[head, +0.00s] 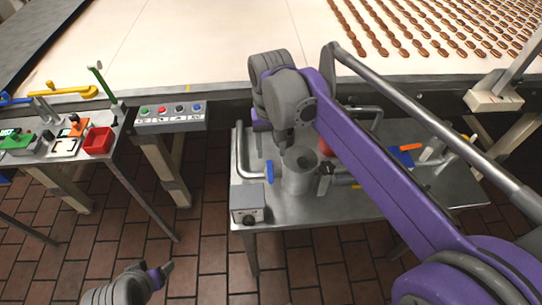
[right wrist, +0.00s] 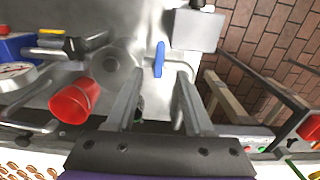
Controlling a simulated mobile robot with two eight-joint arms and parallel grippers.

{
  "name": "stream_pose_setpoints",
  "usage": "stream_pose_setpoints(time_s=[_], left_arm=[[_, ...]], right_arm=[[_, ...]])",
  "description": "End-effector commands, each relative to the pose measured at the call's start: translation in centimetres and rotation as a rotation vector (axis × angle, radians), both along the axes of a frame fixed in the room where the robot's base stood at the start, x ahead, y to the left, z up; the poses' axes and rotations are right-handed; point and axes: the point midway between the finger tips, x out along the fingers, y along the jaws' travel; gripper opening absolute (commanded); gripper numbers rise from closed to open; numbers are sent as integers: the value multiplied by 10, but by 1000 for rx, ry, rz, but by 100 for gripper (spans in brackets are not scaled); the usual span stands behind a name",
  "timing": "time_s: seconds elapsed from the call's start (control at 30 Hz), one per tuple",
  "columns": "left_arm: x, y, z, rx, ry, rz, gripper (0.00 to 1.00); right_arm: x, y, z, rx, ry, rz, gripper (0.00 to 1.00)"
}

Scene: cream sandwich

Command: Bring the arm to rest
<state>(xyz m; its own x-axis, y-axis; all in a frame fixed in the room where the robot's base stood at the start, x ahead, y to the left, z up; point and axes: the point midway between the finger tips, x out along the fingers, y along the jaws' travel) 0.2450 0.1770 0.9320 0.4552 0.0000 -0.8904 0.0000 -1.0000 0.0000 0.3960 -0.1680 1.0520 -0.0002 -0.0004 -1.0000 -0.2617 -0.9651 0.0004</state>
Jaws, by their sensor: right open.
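My right arm is purple and grey and reaches in from the right over the metal side table (head: 370,206). Its gripper (head: 284,146) points down above the table, near the metal pot (head: 300,178). In the right wrist view the two fingers of this gripper (right wrist: 158,82) stand apart with nothing held between them. My left gripper (head: 160,272) is low at the bottom left of the head view, over the brick floor and away from any object. Its jaws are too small and turned to tell open from shut.
A blue-handled tap (head: 269,172) and a grey box (head: 248,204) are on the table's left side. A red cup (right wrist: 75,101) lies near the gripper. A conveyor (head: 190,45) runs behind, with a button panel (head: 170,112). Another cluttered table stands left; floor lies between.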

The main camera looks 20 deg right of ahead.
Motion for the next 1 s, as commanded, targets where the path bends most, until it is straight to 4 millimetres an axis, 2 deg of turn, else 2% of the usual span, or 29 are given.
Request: stream_pose_setpoints(time_s=[0.13, 0.67, 0.77, 0.87, 1.0], left_arm=[[0, 0, 0, 0, 0, 0, 74], [0, 0, 0, 0, 0, 0, 74], [0, 0, 0, 0, 0, 0, 74], [0, 0, 0, 0, 0, 0, 74], [0, 0, 0, 0, 0, 0, 74]], right_arm=[[0, 0, 5, 0, 0, 0, 52], [-5, 0, 3, 0, -12, 7, 52], [-20, -1, -6, 0, -56, 30, 52], [-46, -3, -22, -3, -133, 73, 52], [-89, -6, -55, -16, -262, 145, 52]])
